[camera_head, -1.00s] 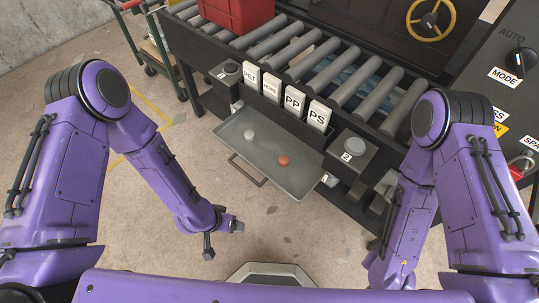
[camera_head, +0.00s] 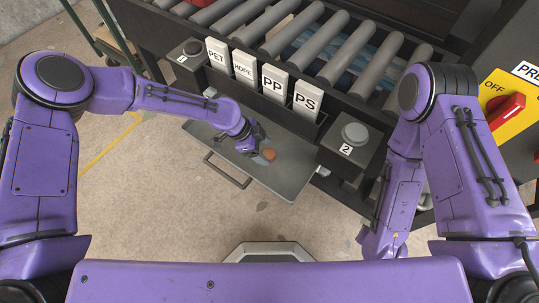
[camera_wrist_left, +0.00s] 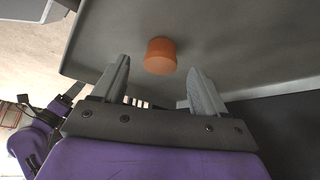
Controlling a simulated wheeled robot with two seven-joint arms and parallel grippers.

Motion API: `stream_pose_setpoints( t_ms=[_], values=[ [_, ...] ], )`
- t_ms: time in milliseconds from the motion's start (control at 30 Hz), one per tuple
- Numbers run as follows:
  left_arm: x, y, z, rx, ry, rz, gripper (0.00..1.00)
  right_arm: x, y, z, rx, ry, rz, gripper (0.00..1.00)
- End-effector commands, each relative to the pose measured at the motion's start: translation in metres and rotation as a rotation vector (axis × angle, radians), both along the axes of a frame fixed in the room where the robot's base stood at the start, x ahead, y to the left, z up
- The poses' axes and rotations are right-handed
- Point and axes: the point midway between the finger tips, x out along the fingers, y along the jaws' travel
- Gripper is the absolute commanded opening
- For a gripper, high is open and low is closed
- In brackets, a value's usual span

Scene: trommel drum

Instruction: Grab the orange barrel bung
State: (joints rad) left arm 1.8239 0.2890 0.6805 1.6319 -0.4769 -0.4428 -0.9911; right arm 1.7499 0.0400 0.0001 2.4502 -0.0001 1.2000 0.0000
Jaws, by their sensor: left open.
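The orange barrel bung (camera_head: 269,154) lies on the grey tray (camera_head: 290,180) that juts out below the roller conveyor. It also shows in the left wrist view (camera_wrist_left: 160,56), where it sits just beyond the fingertips, roughly midway between them. My left gripper (camera_head: 262,157) is over the tray, right beside the bung in the head view. In the left wrist view its two fingers (camera_wrist_left: 157,82) are apart with nothing between them. The white piece on the tray is hidden by my left arm. My right arm hangs at the right; its gripper is not visible.
Bins or plates labelled PET, HDPE, PP and PS (camera_head: 274,82) stand above the tray. Button boxes 1 (camera_head: 190,52) and 2 (camera_head: 352,138) flank them. The tray has a front handle (camera_head: 226,172). Conveyor rollers (camera_head: 318,45) run behind. The floor in front is clear.

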Motion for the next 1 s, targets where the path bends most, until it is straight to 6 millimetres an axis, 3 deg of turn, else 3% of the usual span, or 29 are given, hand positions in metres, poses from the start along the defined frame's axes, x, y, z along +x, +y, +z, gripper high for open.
stream_pose_setpoints(
  t_ms=[100,367,500,567,867,1000],
  values=[
    [-0.001,-0.009,-0.016,-0.001,0.001,0.0,0.73,0.0,0.0,-0.004,0.0,0.0,0.0,0.43],
    [0.0,-0.012,-0.018,-0.001,0.0,-0.001,0.73,0.0,0.0,-0.003,0.0,0.0,0.0,0.43],
    [-0.001,-0.012,-0.018,-0.001,0.0,-0.001,0.27,0.0,0.0,-0.003,0.0,0.0,0.0,0.43],
    [-0.001,-0.012,-0.018,-0.001,0.0,-0.001,0.13,0.0,0.0,-0.003,0.0,0.0,0.0,0.43],
    [0.0,-0.012,-0.017,0.0,0.0,-0.002,0.13,0.0,0.0,-0.003,0.0,0.0,0.0,0.43],
    [0.0,-0.012,-0.004,0.0,-0.002,-0.003,0.13,0.0,0.0,0.0,0.0,0.0,0.0,0.43]
  ],
)
